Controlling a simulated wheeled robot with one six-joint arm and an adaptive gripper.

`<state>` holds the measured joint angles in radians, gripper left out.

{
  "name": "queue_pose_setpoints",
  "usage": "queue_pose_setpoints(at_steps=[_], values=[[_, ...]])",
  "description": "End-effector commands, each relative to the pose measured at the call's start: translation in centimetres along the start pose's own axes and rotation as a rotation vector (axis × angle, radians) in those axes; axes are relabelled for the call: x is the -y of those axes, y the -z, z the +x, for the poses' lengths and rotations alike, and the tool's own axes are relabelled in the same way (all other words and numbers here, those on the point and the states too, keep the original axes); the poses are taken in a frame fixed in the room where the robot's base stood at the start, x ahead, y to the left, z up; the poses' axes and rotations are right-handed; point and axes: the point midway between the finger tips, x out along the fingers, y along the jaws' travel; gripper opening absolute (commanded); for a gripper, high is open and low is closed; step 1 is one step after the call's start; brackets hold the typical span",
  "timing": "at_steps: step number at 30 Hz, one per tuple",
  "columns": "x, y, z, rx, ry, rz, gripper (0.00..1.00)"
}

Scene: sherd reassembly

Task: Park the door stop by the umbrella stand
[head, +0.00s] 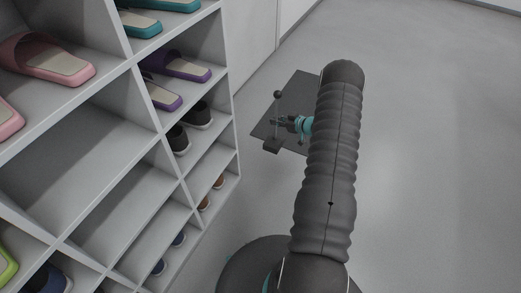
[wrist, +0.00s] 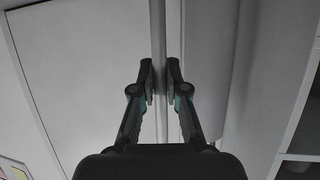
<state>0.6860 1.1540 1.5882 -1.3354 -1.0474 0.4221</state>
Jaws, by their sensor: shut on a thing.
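The door stop (head: 272,146) shows in the head view as a dark block with a thin upright rod and a round dark knob on top. My gripper (head: 277,121) is shut on the rod, between knob and block. In the wrist view the grey rod (wrist: 158,35) runs between the two fingertips of my gripper (wrist: 160,82). The block appears over the near left edge of a dark mat; I cannot tell whether it touches the floor. I see no umbrella stand in either view.
A white shoe rack (head: 232,120) with slippers and shoes fills the left of the head view, close to the door stop. The dark mat (head: 301,88) lies on the grey floor beside a pale wall or door (head: 250,35). The floor (head: 440,130) at right is clear.

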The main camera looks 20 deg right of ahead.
Motion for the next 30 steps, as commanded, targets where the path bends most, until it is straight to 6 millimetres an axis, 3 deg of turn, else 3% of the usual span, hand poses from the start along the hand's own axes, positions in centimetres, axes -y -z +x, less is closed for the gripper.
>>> queue_pose_setpoints(at_steps=[9, 15, 22, 30], values=[[5.6, -2.6, 2.2, -0.002, 0.000, 0.002, 0.00], [8.0, -3.8, 3.3, -0.002, 0.000, 0.000, 0.00], [8.7, -4.5, 3.8, -0.002, 0.000, -0.002, 0.00], [8.7, -7.4, 5.0, -0.003, 0.001, -0.001, 0.00]])
